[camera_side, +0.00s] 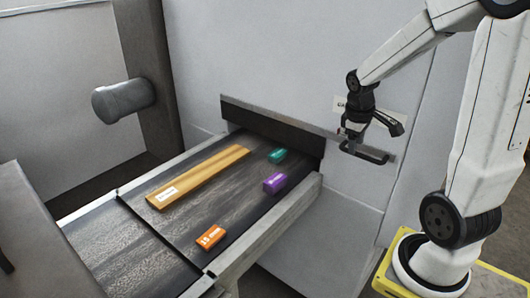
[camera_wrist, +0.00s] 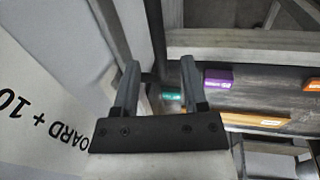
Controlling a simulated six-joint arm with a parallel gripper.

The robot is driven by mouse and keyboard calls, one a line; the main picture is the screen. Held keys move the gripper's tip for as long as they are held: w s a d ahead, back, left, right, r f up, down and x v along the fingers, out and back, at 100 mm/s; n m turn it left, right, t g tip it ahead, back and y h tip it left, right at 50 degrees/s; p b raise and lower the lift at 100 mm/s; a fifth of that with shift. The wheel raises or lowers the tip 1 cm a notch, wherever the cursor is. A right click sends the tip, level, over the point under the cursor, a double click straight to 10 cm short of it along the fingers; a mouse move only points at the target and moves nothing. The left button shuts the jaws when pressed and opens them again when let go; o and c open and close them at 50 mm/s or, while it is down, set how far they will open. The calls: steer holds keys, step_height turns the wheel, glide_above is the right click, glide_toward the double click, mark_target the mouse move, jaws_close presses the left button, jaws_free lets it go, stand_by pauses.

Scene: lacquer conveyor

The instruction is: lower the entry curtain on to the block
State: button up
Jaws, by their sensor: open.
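The entry curtain (camera_side: 235,113) is a dark strip across the machine's entry slot, above the far end of the belt. A black bar handle (camera_side: 372,155) sticks out from the wall right of the slot. My gripper (camera_side: 347,143) is at the handle's left end. In the wrist view my gripper (camera_wrist: 159,68) is open, with a dark bar (camera_wrist: 156,40) between or just beyond its fingers; contact cannot be told. On the belt are a teal block (camera_side: 278,155) nearest the slot, a purple block (camera_side: 274,183) and an orange block (camera_side: 210,237) marked 15 mm.
A labelled wooden board (camera_side: 200,177) lies lengthwise on the dark conveyor belt (camera_side: 165,245), left of the blocks. Pale rails (camera_side: 262,232) edge the belt. A white label (camera_wrist: 40,105) reading "BOARD + 10" is left of my gripper. A grey cylinder (camera_side: 122,101) juts from a post.

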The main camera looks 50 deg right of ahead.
steer(key=shift+d+f, duration=0.2)
steer(key=shift+f, duration=0.8)
jaws_close()
stand_by(0.9)
